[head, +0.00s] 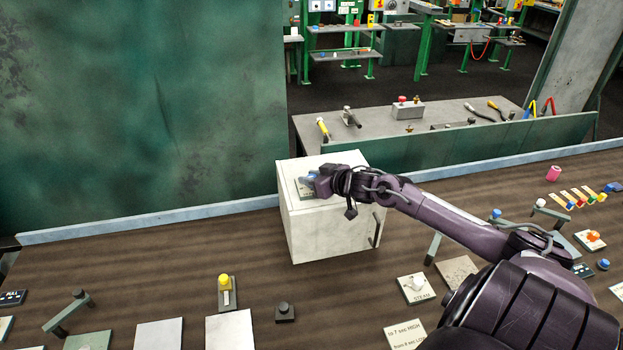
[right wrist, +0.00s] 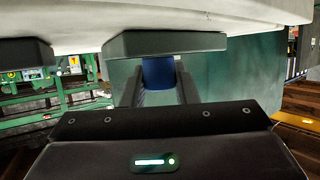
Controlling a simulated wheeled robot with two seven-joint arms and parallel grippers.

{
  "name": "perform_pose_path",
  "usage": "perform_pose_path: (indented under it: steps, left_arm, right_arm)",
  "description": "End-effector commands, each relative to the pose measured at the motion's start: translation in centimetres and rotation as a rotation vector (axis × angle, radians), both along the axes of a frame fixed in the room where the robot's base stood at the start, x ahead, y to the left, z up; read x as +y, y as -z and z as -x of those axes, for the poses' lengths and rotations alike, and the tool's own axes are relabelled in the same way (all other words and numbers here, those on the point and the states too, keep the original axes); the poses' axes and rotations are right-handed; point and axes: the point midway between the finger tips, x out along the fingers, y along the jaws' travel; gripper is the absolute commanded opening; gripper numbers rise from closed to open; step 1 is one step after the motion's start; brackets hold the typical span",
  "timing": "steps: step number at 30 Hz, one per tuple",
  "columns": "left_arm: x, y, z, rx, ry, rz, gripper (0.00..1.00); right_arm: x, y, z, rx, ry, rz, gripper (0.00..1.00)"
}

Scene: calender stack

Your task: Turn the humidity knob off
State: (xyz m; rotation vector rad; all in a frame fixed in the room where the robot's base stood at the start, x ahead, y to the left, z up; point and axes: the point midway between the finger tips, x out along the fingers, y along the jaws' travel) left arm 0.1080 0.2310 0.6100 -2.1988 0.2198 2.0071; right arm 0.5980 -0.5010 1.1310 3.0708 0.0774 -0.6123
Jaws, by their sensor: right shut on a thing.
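A white box (head: 335,231) stands on the brown table (head: 190,273). A small grey plate (head: 302,191) lies on its top near the left side, with a blue knob on it. My right gripper (head: 313,181) reaches in from the right over the box top and is shut on the blue knob. In the right wrist view the blue knob (right wrist: 158,73) sits between the two fingers, against the grey plate (right wrist: 165,44). The knob's label and pointer are hidden, so I cannot tell its setting. My left gripper is out of view.
A yellow-topped lever (head: 224,283) and a small black knob (head: 285,311) stand in front of the box. A plate marked STEAM (head: 416,289) lies to the right, under my arm. A green wall (head: 140,100) rises behind the table.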

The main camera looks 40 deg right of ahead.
Motion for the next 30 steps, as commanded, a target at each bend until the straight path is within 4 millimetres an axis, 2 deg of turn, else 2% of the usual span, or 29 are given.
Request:
perform_pose_path:
  steps: [12,27,28,30]
  left_arm:
    - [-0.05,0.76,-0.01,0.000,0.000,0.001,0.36]
    - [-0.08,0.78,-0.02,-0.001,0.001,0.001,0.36]
    - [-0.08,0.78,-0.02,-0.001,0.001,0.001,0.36]
    - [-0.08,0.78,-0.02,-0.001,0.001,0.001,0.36]
  right_arm:
    - [-0.01,0.03,-0.04,-0.001,-0.158,0.000,0.04]
    - [0.04,-0.03,-0.04,-0.001,-0.173,0.001,0.04]
    - [0.04,-0.03,-0.04,-0.001,-0.173,0.001,0.30]
    - [0.03,-0.03,-0.05,-0.001,-0.173,0.001,0.40]
